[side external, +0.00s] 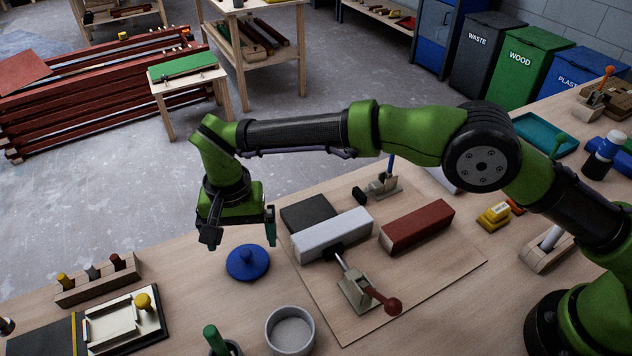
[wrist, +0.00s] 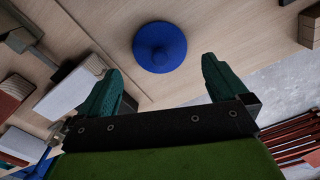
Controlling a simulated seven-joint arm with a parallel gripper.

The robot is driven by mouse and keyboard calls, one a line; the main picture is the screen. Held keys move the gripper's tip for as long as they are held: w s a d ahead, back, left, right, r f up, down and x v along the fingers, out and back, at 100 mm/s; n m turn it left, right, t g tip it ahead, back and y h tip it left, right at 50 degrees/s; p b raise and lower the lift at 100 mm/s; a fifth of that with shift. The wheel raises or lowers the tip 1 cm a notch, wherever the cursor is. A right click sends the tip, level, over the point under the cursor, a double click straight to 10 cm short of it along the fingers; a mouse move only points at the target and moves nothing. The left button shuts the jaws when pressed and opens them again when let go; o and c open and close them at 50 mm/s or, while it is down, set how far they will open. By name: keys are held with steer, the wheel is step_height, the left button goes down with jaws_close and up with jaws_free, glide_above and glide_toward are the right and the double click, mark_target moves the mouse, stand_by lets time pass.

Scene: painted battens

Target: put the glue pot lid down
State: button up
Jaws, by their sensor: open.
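The blue glue pot lid (side external: 248,262), a round disc with a knob on top, lies flat on the wooden bench, knob up. In the wrist view the lid (wrist: 160,46) sits beyond and between the fingertips, with bare bench around it. My gripper (side external: 241,236) is open and empty, above the lid and apart from it. Its two dark green fingers show in the wrist view (wrist: 160,70), spread wide. A grey round open pot (side external: 290,331) stands at the front of the bench; I cannot tell if it is the glue pot.
A white batten (side external: 331,234), a red batten (side external: 417,227) and a toggle clamp (side external: 358,290) are on a board right of the lid. A peg rack (side external: 98,280) and a tray (side external: 122,322) are at left. A green-handled tool (side external: 213,340) stands in front. Bench around the lid is clear.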

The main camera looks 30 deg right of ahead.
mark_target(246, 251)
steer(key=w+d+r+t+y, duration=0.1)
steer(key=d+r, duration=0.5)
steer(key=r, duration=0.2)
steer(key=w+d+r, duration=0.1)
steer(key=d+r, duration=0.4)
steer(key=r, duration=0.4)
steer(key=s+d+r+t+y, duration=0.1)
steer(key=s+d+r, duration=0.15)
steer(key=d, duration=0.35)
steer(key=s+d+r+t, duration=0.1)
steer(key=s+d+r, duration=0.15)
steer(key=d, duration=0.35)
steer(key=s+d+f+t, duration=0.1)
steer(key=s+d+t, duration=0.1)
steer(key=s+d, duration=0.5)
steer(key=s+d+f+t, duration=0.2)
steer(key=s+d, duration=0.5)
steer(key=s, duration=0.1)
steer(key=shift+s+d+f, duration=0.2)
steer(key=shift+d+f, duration=0.1)
steer(key=shift+d, duration=0.1)
